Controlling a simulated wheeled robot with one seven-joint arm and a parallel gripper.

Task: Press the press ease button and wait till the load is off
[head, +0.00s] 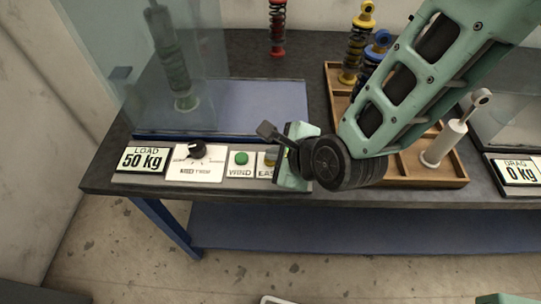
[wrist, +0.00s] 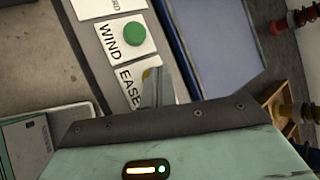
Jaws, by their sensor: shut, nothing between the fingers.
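The EASE button plate (head: 266,170) sits on the front edge of the bench, right of the green WIND button (head: 241,158). The load display (head: 143,159) reads 50 kg.
A dark knob (head: 196,150) is on the panel left of WIND. A wooden tray (head: 452,182) to the right holds a yellow spring (head: 355,48), a blue one and a white damper (head: 447,140). A red spring (head: 277,25) stands behind. A drag display (head: 519,172) reads 0 kg.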

